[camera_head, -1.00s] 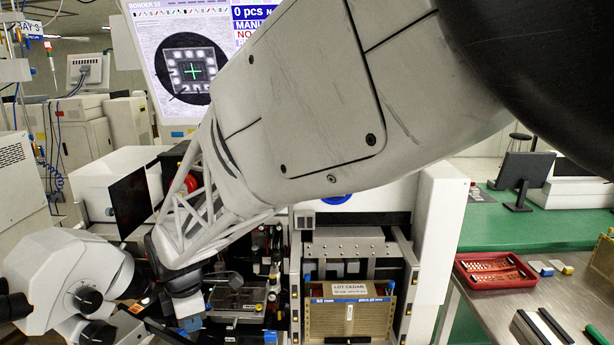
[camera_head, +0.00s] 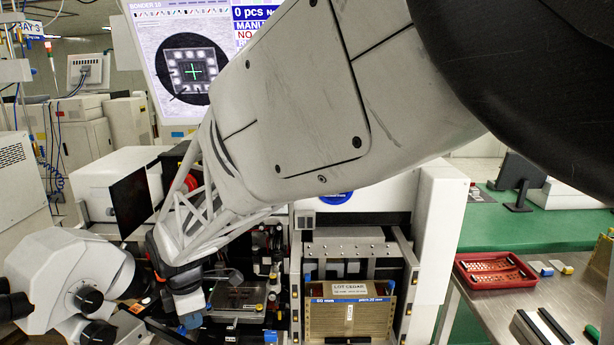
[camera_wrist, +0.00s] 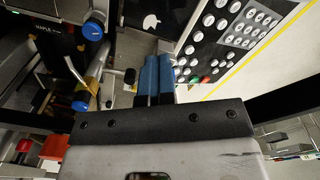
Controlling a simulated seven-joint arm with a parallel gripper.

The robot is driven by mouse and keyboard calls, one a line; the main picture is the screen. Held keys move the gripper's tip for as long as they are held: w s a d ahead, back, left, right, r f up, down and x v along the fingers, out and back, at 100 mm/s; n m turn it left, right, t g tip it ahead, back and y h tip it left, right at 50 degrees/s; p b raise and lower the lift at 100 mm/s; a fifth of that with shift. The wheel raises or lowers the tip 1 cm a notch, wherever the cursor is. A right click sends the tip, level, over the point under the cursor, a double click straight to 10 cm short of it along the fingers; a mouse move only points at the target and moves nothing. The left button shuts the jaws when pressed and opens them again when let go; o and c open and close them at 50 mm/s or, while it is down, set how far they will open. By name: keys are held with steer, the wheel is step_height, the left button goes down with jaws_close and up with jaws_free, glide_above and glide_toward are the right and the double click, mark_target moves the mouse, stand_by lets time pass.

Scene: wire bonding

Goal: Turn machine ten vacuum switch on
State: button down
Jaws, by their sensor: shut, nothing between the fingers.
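The machine's screen (camera_head: 190,70) reads BONDER 10 at the top and shows a chip with a green cross. My gripper (camera_head: 190,318) is low in front of the machine, right of the white microscope head (camera_head: 70,280). In the wrist view its blue fingertips (camera_wrist: 153,73) are together and empty. They point toward a dark control panel (camera_wrist: 205,50) with white round buttons and a red and a green one. I cannot make out which control is the vacuum switch.
Blue-ended knobs (camera_wrist: 92,30) lie left of the fingers in the wrist view. A brass-coloured magazine (camera_head: 350,318) stands in a frame right of my gripper. A red tray (camera_head: 494,270) sits on the metal bench (camera_head: 560,300) at the right.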

steer(key=shift+w+d+f, duration=0.1)
steer(key=shift+d+f, duration=0.2)
steer(key=shift+f, duration=0.2)
steer(key=shift+w+d+f, duration=0.1)
steer(key=shift+d+f, duration=0.15)
steer(key=shift+f, duration=0.2)
steer(key=shift+w, duration=0.1)
steer(key=shift+a+r, duration=0.15)
steer(key=shift+r, duration=3.35)
